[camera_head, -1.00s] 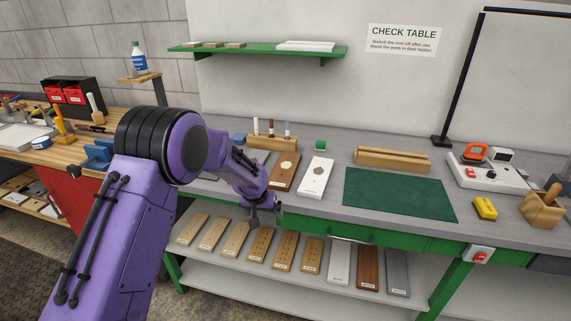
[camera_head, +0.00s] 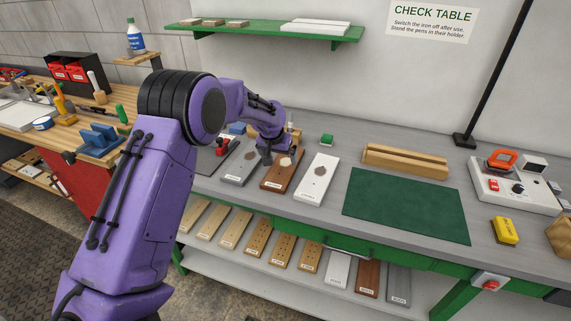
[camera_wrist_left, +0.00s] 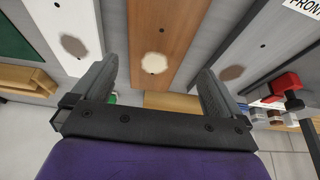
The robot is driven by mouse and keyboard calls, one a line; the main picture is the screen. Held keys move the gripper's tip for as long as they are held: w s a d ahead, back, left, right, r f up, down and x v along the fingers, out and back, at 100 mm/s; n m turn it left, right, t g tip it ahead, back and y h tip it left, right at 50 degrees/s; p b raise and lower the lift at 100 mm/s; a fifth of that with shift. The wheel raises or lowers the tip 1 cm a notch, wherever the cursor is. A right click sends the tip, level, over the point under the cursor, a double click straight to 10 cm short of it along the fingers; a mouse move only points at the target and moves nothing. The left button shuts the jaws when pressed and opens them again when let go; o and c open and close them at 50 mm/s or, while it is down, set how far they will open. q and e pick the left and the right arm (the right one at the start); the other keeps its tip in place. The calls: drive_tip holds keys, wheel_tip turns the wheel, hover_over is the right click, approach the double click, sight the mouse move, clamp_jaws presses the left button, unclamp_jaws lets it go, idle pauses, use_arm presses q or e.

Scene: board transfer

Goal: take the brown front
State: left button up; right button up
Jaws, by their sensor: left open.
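A brown front (camera_head: 277,177) lies on the grey workbench top, with a pale round patch on it and a label at its near end. It also shows in the left wrist view (camera_wrist_left: 163,28), its patch lying between the fingers in the picture. My left gripper (camera_head: 281,151) is open over the far part of this front, one finger to each side. I cannot tell whether the fingers touch it. A white front (camera_head: 316,183) lies to its right and a grey front (camera_head: 239,168) to its left, each with a round patch. My right gripper is out of view.
A green mat (camera_head: 405,205) and a wooden block (camera_head: 405,161) lie to the right. A lower shelf holds several boards, including another brown one (camera_head: 367,279). A holder with pens stands partly hidden behind my gripper. An iron station (camera_head: 515,190) is at far right.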

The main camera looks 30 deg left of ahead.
sight(284, 166)
use_arm(q)
drive_tip(key=p+x, duration=0.1)
drive_tip(key=x, duration=0.2)
drive_tip(key=w+p+x, duration=0.1)
drive_tip(key=x, duration=0.2)
drive_tip(key=shift+d+r, duration=0.15)
drive_tip(key=shift+r, duration=0.05)
drive_tip(key=shift+w+f, duration=0.1)
drive_tip(key=shift+f, duration=0.15)
drive_tip(key=c, duration=0.9)
drive_tip(key=shift+c, duration=0.2)
